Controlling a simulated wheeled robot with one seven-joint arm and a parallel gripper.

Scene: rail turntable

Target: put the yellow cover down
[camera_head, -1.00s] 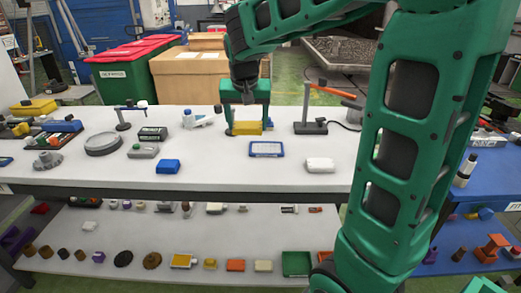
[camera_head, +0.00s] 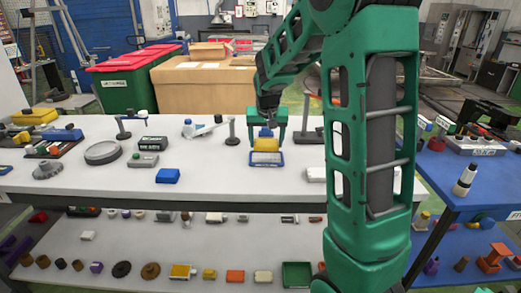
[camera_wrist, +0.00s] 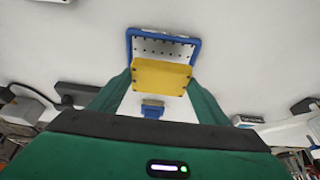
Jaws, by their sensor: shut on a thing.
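My gripper (camera_head: 267,141) is shut on the yellow cover (camera_head: 266,145), which sits between its two green fingers over the white table. In the wrist view the cover (camera_wrist: 160,77) hangs between the fingers. A blue-rimmed panel with small dark dots (camera_wrist: 132,45) lies just beyond it, and the cover overlaps the panel's near part in that picture. The head view shows the blue-rimmed panel (camera_head: 266,163) in front of and below the cover. I cannot tell whether cover and panel touch. A small blue part (camera_wrist: 153,109) shows behind the cover, between the fingers.
A grey post on a base (camera_head: 231,130) stands left of my gripper. A blue block (camera_head: 168,175) and a grey ring (camera_head: 103,152) lie further left. A white block (camera_head: 316,174) is at right, partly hidden by my arm. The white tabletop (camera_head: 215,175) is clear at front.

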